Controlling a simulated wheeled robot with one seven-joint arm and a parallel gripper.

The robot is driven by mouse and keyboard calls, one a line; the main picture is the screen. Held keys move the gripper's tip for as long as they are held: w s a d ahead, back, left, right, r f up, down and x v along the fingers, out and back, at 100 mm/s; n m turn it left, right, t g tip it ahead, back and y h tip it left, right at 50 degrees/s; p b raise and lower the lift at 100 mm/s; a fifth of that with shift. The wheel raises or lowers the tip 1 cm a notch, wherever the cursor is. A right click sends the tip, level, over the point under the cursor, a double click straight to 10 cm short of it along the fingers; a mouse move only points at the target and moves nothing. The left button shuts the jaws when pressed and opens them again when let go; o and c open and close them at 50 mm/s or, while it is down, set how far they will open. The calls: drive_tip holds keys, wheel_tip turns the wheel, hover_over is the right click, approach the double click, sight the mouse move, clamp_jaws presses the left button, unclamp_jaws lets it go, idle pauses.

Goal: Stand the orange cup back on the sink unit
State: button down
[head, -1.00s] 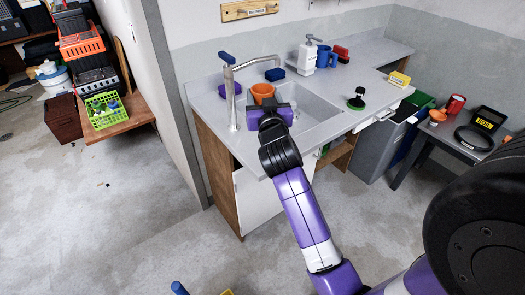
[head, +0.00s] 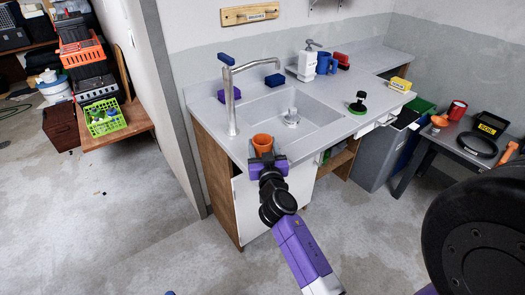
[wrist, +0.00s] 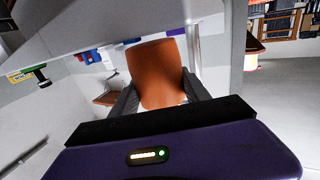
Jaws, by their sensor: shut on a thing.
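The orange cup (head: 262,141) is held in my gripper (head: 265,157) at the front edge of the sink unit (head: 245,135). In the wrist view the cup (wrist: 156,75) fills the space between the two dark fingers, which are shut on it. In the head view the cup looks upright, with its opening up. I cannot tell whether its base touches the worktop or hangs just in front of the edge. The gripper hides the cup's lower part.
The sink basin (head: 290,117) lies behind the cup, with the tall tap (head: 232,95) to its left. The strip right of the cup is clear.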

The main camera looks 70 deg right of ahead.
drive_tip(key=shift+f, duration=0.35)
drive_tip(key=shift+f+b, duration=0.2)
drive_tip(key=shift+b, duration=0.1)
drive_tip(key=c, duration=0.5)
unclamp_jaws()
drive_tip(key=shift+r+p, duration=0.15)
drive_tip(key=shift+p, duration=0.45)
